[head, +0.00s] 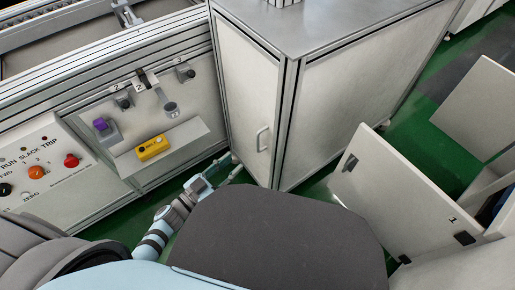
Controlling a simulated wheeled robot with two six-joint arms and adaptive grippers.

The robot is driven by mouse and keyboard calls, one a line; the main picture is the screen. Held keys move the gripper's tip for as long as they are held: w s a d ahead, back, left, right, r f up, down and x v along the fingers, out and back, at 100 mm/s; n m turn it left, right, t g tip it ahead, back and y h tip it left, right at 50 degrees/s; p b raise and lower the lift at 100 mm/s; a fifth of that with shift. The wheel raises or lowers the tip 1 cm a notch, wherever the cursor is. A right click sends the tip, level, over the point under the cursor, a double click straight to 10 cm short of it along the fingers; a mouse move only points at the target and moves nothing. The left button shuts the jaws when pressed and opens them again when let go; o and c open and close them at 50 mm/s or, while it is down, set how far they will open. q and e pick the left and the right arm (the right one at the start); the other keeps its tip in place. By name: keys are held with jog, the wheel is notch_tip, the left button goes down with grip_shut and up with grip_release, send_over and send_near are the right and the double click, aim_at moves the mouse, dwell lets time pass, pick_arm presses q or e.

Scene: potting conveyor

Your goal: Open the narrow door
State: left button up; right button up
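The narrow door (248,95) is the tall pale panel on the left face of the metal-topped cabinet, and it looks shut. Its light bar handle (262,139) is upright near the door's right edge. My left gripper (234,164) is low, in front of the door's lower part, to the left of and below the handle. Its two fingers look spread with nothing between them, and it appears apart from the handle. My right gripper is not in view.
A panel with knobs (36,172), a purple part (101,125) and a yellow device (152,148) are at left. A pale panel marked 1 (400,205) stands at right. Green floor (408,138) shows between it and the cabinet (350,85).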

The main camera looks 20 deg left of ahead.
aim_at(258, 150)
pick_arm(q)
jog(key=b+x, duration=0.3)
jog(key=x, duration=0.8)
jog(key=shift+w+f, duration=0.1)
jog(key=shift+w, duration=0.3)
jog(key=shift+w+d, duration=0.2)
jog(key=shift+w, duration=0.05)
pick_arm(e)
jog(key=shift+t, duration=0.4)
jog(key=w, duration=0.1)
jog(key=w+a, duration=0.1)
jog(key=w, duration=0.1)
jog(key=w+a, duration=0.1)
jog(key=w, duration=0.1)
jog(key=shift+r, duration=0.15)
pick_arm(q)
grip_shut()
